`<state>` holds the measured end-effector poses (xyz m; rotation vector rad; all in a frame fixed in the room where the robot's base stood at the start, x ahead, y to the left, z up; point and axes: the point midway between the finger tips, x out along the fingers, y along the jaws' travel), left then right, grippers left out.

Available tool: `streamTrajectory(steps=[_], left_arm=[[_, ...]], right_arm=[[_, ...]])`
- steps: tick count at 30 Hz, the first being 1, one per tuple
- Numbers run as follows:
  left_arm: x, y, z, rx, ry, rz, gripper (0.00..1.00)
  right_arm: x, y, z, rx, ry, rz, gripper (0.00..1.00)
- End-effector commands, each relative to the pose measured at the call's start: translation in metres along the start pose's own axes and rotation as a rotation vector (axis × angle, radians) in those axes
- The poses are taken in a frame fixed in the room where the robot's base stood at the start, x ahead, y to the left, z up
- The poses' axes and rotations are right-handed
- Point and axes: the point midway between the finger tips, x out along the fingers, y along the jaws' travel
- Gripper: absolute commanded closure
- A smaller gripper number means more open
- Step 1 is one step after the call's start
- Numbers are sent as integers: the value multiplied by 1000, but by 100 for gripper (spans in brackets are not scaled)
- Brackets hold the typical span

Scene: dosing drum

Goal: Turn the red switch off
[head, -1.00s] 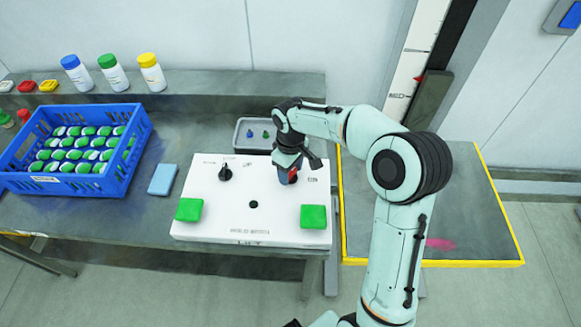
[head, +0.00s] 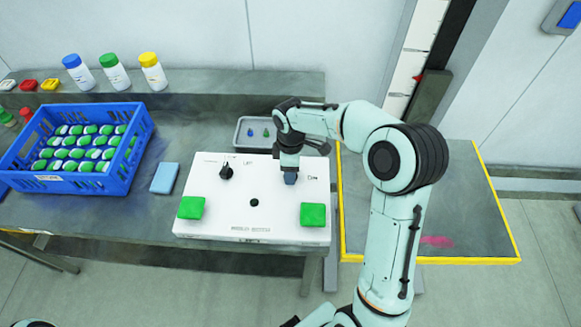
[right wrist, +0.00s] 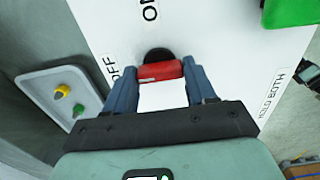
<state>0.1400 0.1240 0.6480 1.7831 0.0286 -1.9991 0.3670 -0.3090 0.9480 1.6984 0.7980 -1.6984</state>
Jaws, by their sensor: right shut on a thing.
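The red switch (right wrist: 160,71) sits on a black round base on the white control panel (head: 225,217). My right gripper (right wrist: 163,84) is shut on the red switch, one finger at each end of the red bar. In the right wrist view the bar lies crosswise, its left end towards the OFF label (right wrist: 109,68); the ON label (right wrist: 150,11) is above. In the head view my right gripper (head: 290,178) is over the panel's right back part and hides the switch. My left gripper is not in view.
The panel also bears a black knob (head: 226,172), two green pads (head: 191,208) (head: 313,215) and a black round part (head: 254,202). A grey tray (head: 238,133) is behind. A blue crate (head: 98,186) and a light-blue block (head: 164,178) are left.

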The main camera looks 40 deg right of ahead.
Motion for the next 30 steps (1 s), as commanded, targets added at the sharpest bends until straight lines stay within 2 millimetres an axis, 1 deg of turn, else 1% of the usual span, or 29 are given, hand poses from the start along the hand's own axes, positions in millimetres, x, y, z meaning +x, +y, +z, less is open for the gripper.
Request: streamTrajectory(steps=[12, 13, 15, 25, 28, 30], left_arm=[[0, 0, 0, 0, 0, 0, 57], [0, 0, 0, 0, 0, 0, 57], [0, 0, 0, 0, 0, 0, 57], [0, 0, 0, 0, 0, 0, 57], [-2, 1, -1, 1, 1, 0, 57], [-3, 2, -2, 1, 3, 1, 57]], right_arm=[[0, 0, 0, -11, -2, 0, 75], [0, 0, 0, -11, -2, 0, 38], [0, 0, 0, -11, -2, 0, 19], [-2, 0, 0, -8, 0, 1, 19], [-12, 1, 0, -8, 1, 2, 19], [-24, 1, -1, -8, 3, 5, 19]])
